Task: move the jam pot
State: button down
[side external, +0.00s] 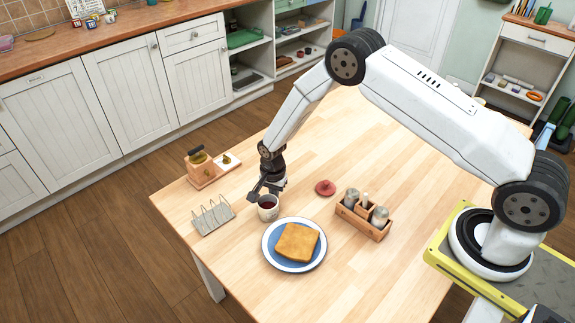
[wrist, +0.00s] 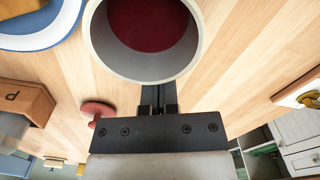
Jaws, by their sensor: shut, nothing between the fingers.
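The jam pot (side external: 268,208) is a small pale open pot with dark red jam inside. It stands upright on the wooden table, between the toast rack and the plate. In the wrist view the pot (wrist: 142,76) fills the top middle, with its open mouth and the red jam showing. My gripper (side external: 258,192) is at the pot's rim, on its far side in the side view. In the wrist view the fingers of my gripper (wrist: 158,96) are together, empty, and end right by the rim. I cannot tell whether they touch it.
A red lid (side external: 325,187) lies on the table. A blue-rimmed plate with toast (side external: 297,243) is close to the pot. A metal toast rack (side external: 213,216), a wooden caddy with shakers (side external: 363,219) and a wooden holder (side external: 201,170) stand around. The table's right side is clear.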

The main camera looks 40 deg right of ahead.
jog(key=d, duration=0.1)
jog(key=w+d, duration=0.1)
jog(key=shift+d, duration=0.4)
jog(key=shift+w+d+r, duration=0.1)
jog(key=shift+w+r, duration=0.05)
jog(key=shift+r, duration=0.2)
notch_tip(320, 180, up, 9)
jog(key=shift+r, duration=0.2)
jog(key=s+r+n+t, duration=0.1)
jog(key=s+r+n, duration=0.5)
jog(key=s, duration=0.5)
jog(key=s+r+n+t, duration=0.1)
jog(key=s+r+n, duration=0.6)
jog(key=s, duration=0.4)
jog(key=shift+s+d+r+t, duration=0.25)
jog(key=shift+d+r+t, duration=0.1)
jog(key=shift+r, duration=0.15)
